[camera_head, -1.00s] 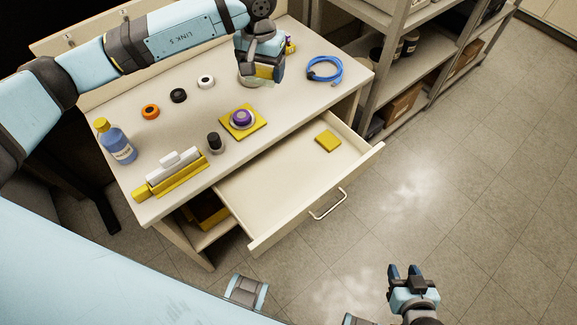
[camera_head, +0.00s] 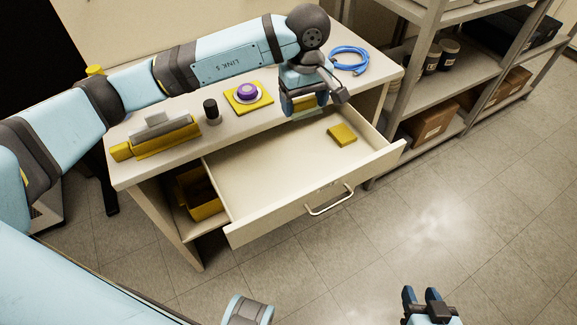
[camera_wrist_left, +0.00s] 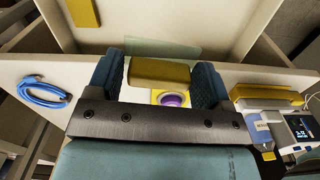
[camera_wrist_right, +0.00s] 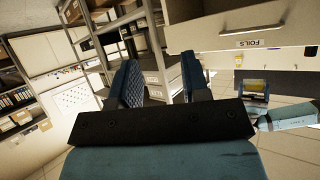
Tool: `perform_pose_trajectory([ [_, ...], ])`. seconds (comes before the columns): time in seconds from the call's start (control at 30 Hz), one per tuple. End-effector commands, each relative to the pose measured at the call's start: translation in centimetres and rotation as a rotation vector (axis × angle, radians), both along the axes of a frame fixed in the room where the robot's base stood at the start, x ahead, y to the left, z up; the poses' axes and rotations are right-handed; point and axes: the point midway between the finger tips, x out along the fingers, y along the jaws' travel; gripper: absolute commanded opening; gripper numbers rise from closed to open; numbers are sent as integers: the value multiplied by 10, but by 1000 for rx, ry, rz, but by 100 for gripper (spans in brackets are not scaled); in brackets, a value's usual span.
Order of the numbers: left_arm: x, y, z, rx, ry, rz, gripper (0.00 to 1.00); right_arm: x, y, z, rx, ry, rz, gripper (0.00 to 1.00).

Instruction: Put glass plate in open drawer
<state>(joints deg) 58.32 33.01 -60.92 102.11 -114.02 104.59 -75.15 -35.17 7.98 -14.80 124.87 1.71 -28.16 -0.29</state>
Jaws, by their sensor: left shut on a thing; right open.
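My left gripper (camera_head: 305,108) is above the back part of the open drawer (camera_head: 265,185), near the table's front edge. In the left wrist view, its fingers (camera_wrist_left: 160,85) are shut on a yellow block-like piece, with the clear greenish glass plate (camera_wrist_left: 165,47) showing just beyond it. The plate is hard to make out in the head view. The drawer is pulled out and holds a yellow block (camera_head: 342,134) towards its right side. My right gripper (camera_head: 425,300) is open and empty, low over the floor, away from the drawer.
On the table stand a yellow pad with a purple-topped round item (camera_head: 247,93), a dark-capped bottle (camera_head: 211,111), a yellow-and-white device (camera_head: 160,135) and a blue cable coil (camera_head: 349,59). A metal shelf (camera_head: 420,90) stands at right. The drawer's left and middle floor is clear.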

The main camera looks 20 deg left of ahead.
Motion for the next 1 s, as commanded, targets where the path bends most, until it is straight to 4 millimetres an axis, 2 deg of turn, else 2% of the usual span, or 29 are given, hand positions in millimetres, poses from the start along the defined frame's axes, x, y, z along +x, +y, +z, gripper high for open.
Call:
perform_pose_trajectory([
  [0.03, -1, -3, -13, 0, -1, 35, 31, 0, 1, -10, 4, -4, 0, 43],
  [0.27, -2, -9, -30, 2, 2, 114, 31, 1, 2, -12, 11, -7, 2, 43],
  [0.73, -3, -9, -149, 2, 4, 113, 31, 2, 5, -14, 32, -23, 3, 43],
  [0.83, -3, -9, -165, 2, 2, 112, 31, 2, 6, -14, 35, -24, 5, 43],
  [1.0, -2, -8, -176, 2, 0, 112, 31, 2, 7, -12, 38, -30, 7, 43],
])
